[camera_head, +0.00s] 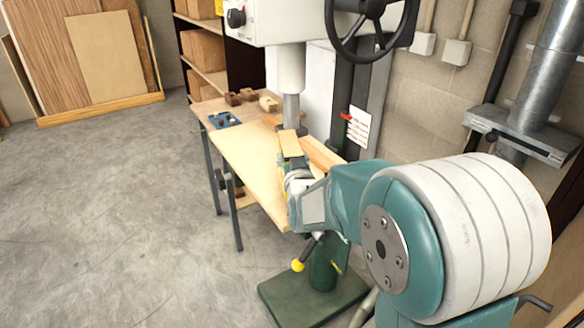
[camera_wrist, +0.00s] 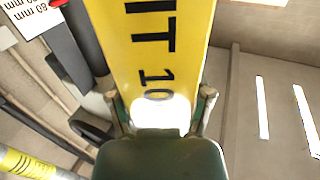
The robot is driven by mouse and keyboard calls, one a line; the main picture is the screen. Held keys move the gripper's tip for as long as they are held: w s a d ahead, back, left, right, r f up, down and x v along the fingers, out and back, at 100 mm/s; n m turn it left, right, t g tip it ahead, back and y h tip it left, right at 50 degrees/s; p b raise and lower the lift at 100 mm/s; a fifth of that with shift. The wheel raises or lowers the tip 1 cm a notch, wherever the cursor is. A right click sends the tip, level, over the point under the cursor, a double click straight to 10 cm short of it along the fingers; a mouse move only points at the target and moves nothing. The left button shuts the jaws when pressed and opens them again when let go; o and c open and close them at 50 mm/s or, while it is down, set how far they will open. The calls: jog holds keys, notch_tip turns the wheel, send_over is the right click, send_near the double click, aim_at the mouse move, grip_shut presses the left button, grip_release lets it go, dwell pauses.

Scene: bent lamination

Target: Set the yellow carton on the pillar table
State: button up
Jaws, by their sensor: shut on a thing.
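The yellow carton (camera_wrist: 148,45) fills the upper middle of the wrist view, with large black lettering on its face. My gripper (camera_wrist: 162,103) is shut on it, with one finger at each side of its near end. In the head view the carton (camera_head: 290,144) shows only as a small pale-topped block beyond my gripper (camera_head: 289,166), partly hidden by my wrist. The pillar table (camera_head: 238,150) is a pale wooden top in front of a dark column. The carton appears over its right part; I cannot tell whether it touches the top.
A blue tray (camera_head: 224,120) and small wooden blocks (camera_head: 268,103) sit at the table's far end. A white machine head with a black handwheel (camera_head: 370,22) hangs above. Shelves (camera_head: 207,55) stand behind. The table's left-middle surface is clear, with open floor to the left.

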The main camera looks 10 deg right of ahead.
jog(key=shift+f, duration=1.4)
jog(key=shift+f, duration=0.1)
jog(key=o, duration=1.3)
jog(key=shift+o, duration=0.2)
